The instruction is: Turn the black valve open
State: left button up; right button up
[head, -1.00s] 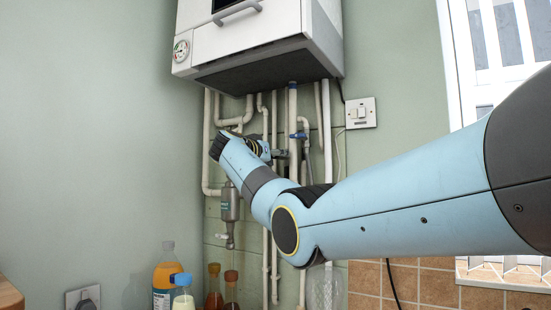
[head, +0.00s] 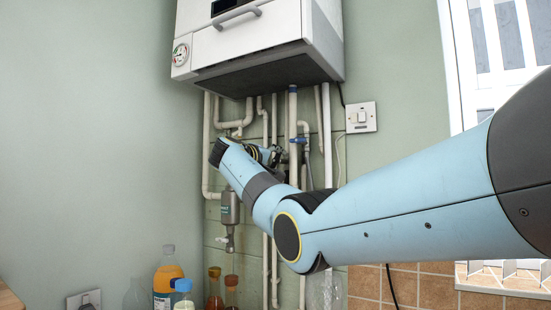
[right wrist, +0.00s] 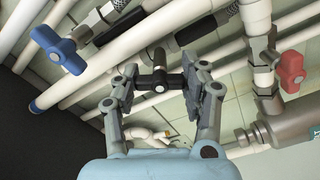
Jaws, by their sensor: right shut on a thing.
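The black valve (right wrist: 160,80) shows in the right wrist view as a short dark cross handle with a pale centre screw, on a brass-coloured stem. My right gripper (right wrist: 163,88) has its two grey fingers at opposite ends of this handle and is shut on it. In the head view my right gripper (head: 271,154) is among the pipes under the boiler, partly hidden by its own wrist. The black valve cannot be made out there. My left gripper is not in view.
A blue valve (right wrist: 60,48) and a red valve (right wrist: 291,70) sit on neighbouring pipes, either side of my right gripper. The white boiler (head: 260,40) hangs above. Several bottles, including an orange one (head: 166,279), stand below left. A wall switch (head: 361,117) is at right.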

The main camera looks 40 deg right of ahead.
jog(key=n+p, duration=0.1)
jog(key=n, duration=0.2)
jog(key=shift+r+p, duration=0.1)
jog(key=shift+p, duration=0.25)
jog(key=shift+n+p, duration=0.55)
jog(key=shift+n, duration=0.85)
jog(key=o, duration=1.2)
jog(key=shift+a, duration=0.15)
jog(key=v, duration=1.1)
jog(key=shift+a, duration=0.35)
jog(key=shift+s, duration=0.1)
